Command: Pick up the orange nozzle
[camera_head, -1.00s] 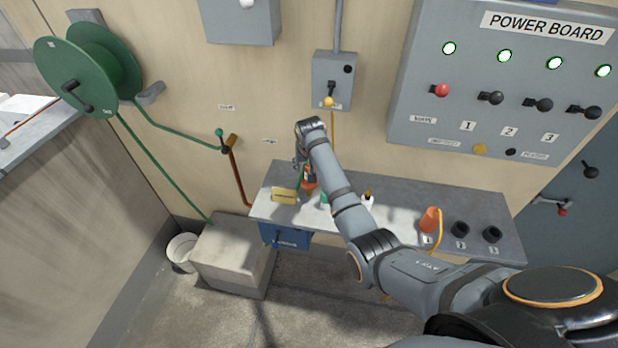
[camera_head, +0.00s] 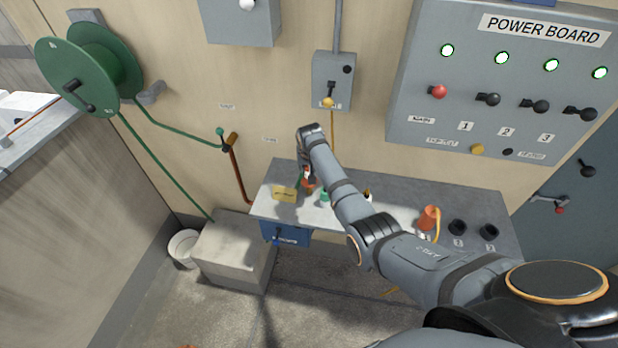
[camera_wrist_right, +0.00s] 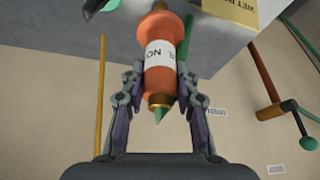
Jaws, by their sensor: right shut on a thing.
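The orange nozzle (camera_head: 308,180) has a white label band and shows at the back of the grey shelf in the head view. In the right wrist view the orange nozzle (camera_wrist_right: 159,28) fills the space between the fingers, with a brass collar and a green tip. My right gripper (camera_wrist_right: 159,82) is shut on it, with one finger on each side. In the head view my right gripper (camera_head: 306,170) is small and partly hides the nozzle. I cannot tell whether the nozzle still touches the shelf. My left gripper is not in view.
A yellow sign (camera_head: 284,194) stands left of the nozzle on the shelf (camera_head: 400,194). A green item (camera_head: 325,197) stands close on its right. An orange cone-shaped piece (camera_head: 429,217) with a yellow cord and two black sockets are at the right. The wall is close behind.

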